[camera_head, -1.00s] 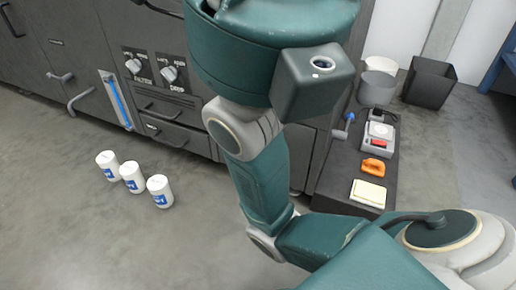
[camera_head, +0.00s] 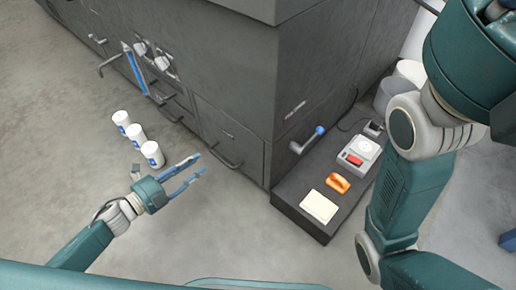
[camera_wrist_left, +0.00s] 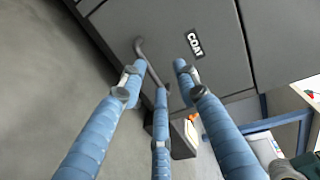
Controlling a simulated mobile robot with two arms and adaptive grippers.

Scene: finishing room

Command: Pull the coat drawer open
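The coat drawer (camera_wrist_left: 200,20) is a dark grey front with a white-lettered COAT label (camera_wrist_left: 194,44) in the left wrist view. Its bent bar handle (camera_wrist_left: 148,58) is partly hidden behind my fingers. In the head view a drawer front (camera_head: 230,130) with a bar handle (camera_head: 226,163) sits low on the grey cabinet; its label is too small to read. The drawer looks closed. My left gripper (camera_head: 198,166) is in front of it, blue fingers spread and empty; these also show in the left wrist view (camera_wrist_left: 165,85). My right arm shows at right, its gripper out of view.
Several white containers, such as this one (camera_head: 152,154), stand on the floor left of my left gripper. A low dark platform (camera_head: 287,200) at the cabinet's right holds an orange item (camera_head: 338,183), a pale pad (camera_head: 320,206) and a grey device (camera_head: 358,156). Floor in front is clear.

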